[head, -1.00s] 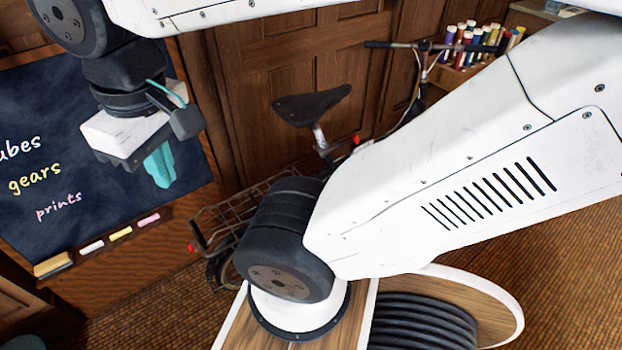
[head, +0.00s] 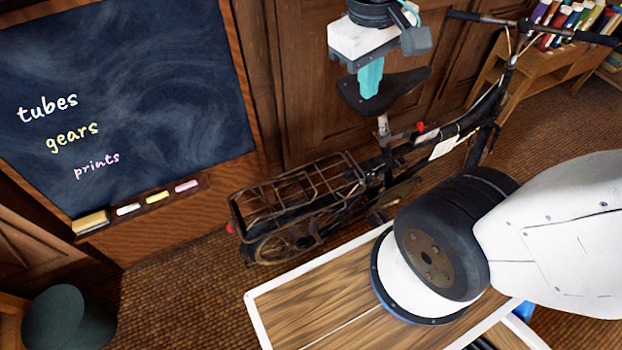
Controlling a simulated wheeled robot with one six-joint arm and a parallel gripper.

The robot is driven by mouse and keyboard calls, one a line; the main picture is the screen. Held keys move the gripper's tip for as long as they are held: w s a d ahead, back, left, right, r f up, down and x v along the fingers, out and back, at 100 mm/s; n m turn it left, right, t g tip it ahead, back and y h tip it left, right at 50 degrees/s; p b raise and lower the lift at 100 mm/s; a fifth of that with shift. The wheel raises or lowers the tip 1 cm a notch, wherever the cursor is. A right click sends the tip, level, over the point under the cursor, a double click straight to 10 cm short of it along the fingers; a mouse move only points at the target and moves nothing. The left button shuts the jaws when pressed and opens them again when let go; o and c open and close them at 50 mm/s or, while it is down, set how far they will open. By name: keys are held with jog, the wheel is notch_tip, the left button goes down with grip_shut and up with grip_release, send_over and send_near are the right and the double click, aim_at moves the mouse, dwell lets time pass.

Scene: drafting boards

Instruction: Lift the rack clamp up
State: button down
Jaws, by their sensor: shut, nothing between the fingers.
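The bicycle's rear rack (head: 262,203) is a dark, rusty wire carrier over the back wheel, left of centre. The rack clamp (head: 318,184) appears to be part of the wire frame on top of it. I cannot clearly separate its bars from the rack's or tell its angle. My gripper (head: 370,82) has teal fingers, shut and empty, pointing down. In the picture it is above and to the right of the rack, in front of the bicycle's black saddle (head: 405,88). It is apart from the rack.
A chalkboard (head: 130,90) with chalk on its ledge hangs at the left. The bicycle's handlebar (head: 545,28) reaches toward a shelf of books (head: 560,50) at the top right. A dark green round object (head: 68,318) stands at the lower left. Carpet (head: 190,290) is bare before the chalkboard.

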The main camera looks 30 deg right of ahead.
jog(key=w+a+f+n+g+h, duration=0.1)
jog(key=w+f+n, duration=0.1)
jog(key=w+f, duration=0.25)
jog(key=w+a+f+n+h, duration=0.1)
jog(key=w+f+n+h, duration=0.1)
jog(key=w+f+n, duration=0.3)
jog(key=n+h, duration=0.2)
jog(key=n, duration=0.1)
send_over(304, 182)
jog(key=s+a, duration=0.2)
jog(key=a, duration=0.1)
notch_tip(304, 182, down, 12)
jog(key=a+f+n+h, duration=0.1)
jog(key=a+f+n, duration=0.15)
jog(key=f, duration=0.65)
jog(key=a+f+n, duration=0.2)
jog(key=f+n, duration=0.2)
jog(key=f, duration=0.5)
jog(key=shift+t, duration=0.4)
jog(key=x, duration=1)
jog(key=shift+d, duration=0.15)
